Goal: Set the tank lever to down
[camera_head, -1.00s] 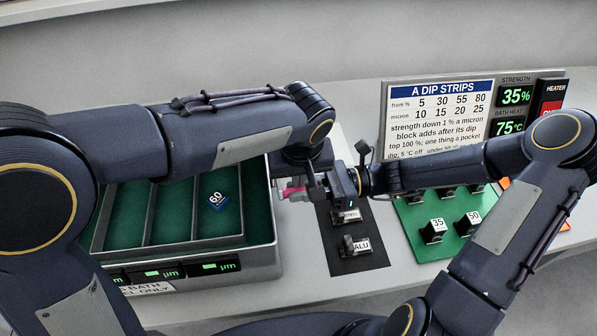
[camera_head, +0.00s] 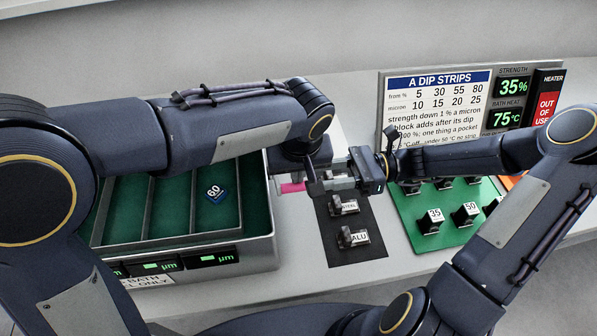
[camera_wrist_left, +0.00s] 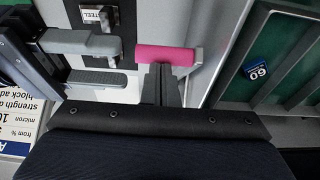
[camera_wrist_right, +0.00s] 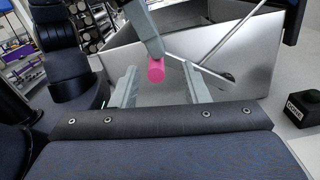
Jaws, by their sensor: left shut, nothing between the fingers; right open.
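The pink lever handle (camera_head: 292,187) is at the right side of the metal tank (camera_head: 262,247). In the right wrist view, its round end (camera_wrist_right: 156,70) faces me, with a thin rod (camera_wrist_right: 205,72) running from near it to a dark pivot on the tank wall. My left gripper (camera_wrist_left: 163,82) is shut and empty, its tips at the handle (camera_wrist_left: 165,55); whether they touch is unclear. My right gripper (camera_head: 337,172) is open, to the right of the handle. In the right wrist view its spread fingers (camera_wrist_right: 160,88) are on either side of the handle's line, with the handle beyond them.
A block marked 60 (camera_head: 215,192) lies in a green tank compartment. A dark mat (camera_head: 357,252) with labelled blocks is below my right gripper. A green board (camera_head: 418,238) holds several blocks. A sign panel (camera_head: 437,105) stands behind.

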